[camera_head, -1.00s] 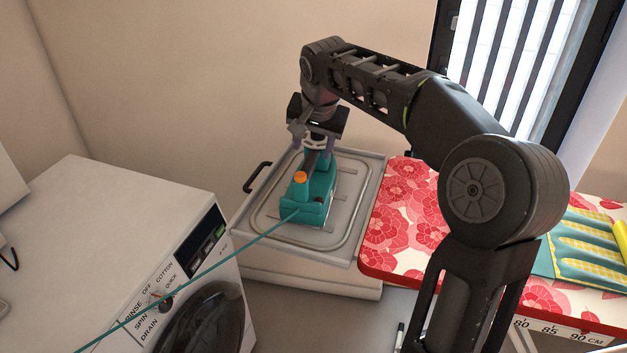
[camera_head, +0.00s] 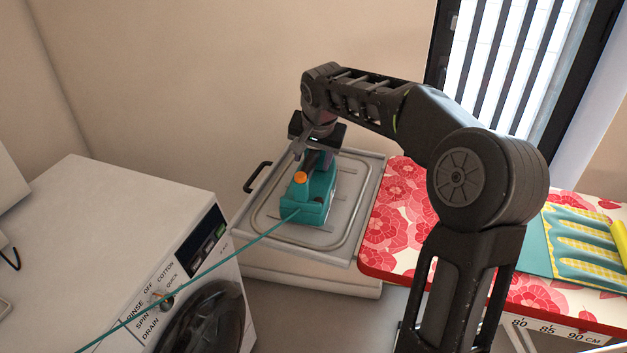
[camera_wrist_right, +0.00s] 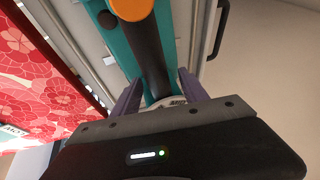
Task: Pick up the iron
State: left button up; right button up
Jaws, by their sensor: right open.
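The teal iron (camera_head: 313,205) with an orange knob and a dark handle stands on the grey metal tray (camera_head: 347,225) beside the ironing board. Its teal cord runs to the lower left. My right gripper (camera_head: 317,163) is over the far part of the iron, pointing down. In the right wrist view the open fingers (camera_wrist_right: 155,92) lie on either side of the iron's dark handle (camera_wrist_right: 150,60); I cannot tell whether they touch it. The orange knob (camera_wrist_right: 131,8) shows at the top edge there. My left gripper is not in view.
The ironing board (camera_head: 388,262) with a red flowered cover stands right of the tray. A white washing machine (camera_head: 110,240) stands at left, with the cord (camera_head: 200,276) crossing in front of it. A black handle (camera_head: 257,177) sticks out at the tray's left side.

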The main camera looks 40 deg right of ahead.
grip_shut()
dwell(0.6)
jog(key=shift+r, duration=0.15)
